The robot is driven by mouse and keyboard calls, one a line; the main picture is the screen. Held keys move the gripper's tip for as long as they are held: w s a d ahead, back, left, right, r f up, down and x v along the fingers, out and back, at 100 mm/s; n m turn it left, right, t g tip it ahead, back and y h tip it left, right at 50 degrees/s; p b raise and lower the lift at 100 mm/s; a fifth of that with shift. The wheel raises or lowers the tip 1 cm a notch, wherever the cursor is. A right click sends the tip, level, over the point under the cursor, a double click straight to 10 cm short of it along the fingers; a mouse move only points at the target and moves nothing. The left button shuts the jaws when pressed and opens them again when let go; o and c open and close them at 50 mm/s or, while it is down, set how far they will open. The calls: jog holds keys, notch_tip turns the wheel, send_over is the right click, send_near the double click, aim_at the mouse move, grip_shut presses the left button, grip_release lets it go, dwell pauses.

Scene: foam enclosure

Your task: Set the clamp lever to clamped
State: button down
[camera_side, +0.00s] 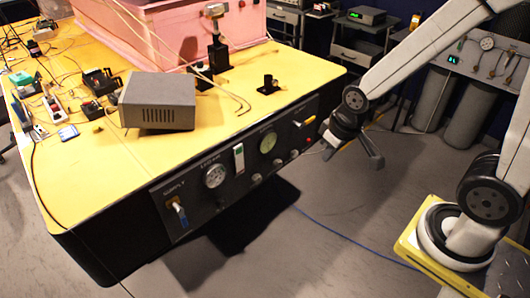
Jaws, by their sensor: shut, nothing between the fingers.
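The dark control panel (240,160) on the front of the yellow-topped bench carries two levers. One with a yellow handle (305,122) is at its right end, pointing out to the right. One with a blue handle (180,214) is at its left end, under a label that looks like SUPPLY. I cannot read a clamp label, so I cannot tell for certain which is the clamp lever. My gripper (374,157) is shut and empty, in the air to the right of the panel's right end. It looks apart from the yellow-handled lever.
Gauges (215,175) and small knobs sit between the levers. A grey box (158,101), a black fixture (268,85) and a pink foam enclosure (170,32) stand on the bench. A blue cable (340,235) lies on the floor. The floor before the panel is otherwise clear.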

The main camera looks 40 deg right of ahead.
jog(key=w+d+t+h, duration=0.2)
jog(key=w+d+t, duration=0.3)
jog(key=w+d, duration=1.2)
jog(key=w+d+f+t+y, duration=0.1)
jog(key=d+f, duration=0.4)
jog(key=d, duration=0.8)
jog(key=shift+w+d+f+y, duration=0.15)
jog(key=shift+w+d+y, duration=0.2)
jog(key=shift+y, duration=0.25)
jog(key=shift+w+f, duration=0.1)
jog(key=s+f+x, duration=0.2)
jog(key=x, duration=1)
jog(key=shift+w+f, duration=0.15)
jog(key=shift+w, duration=0.05)
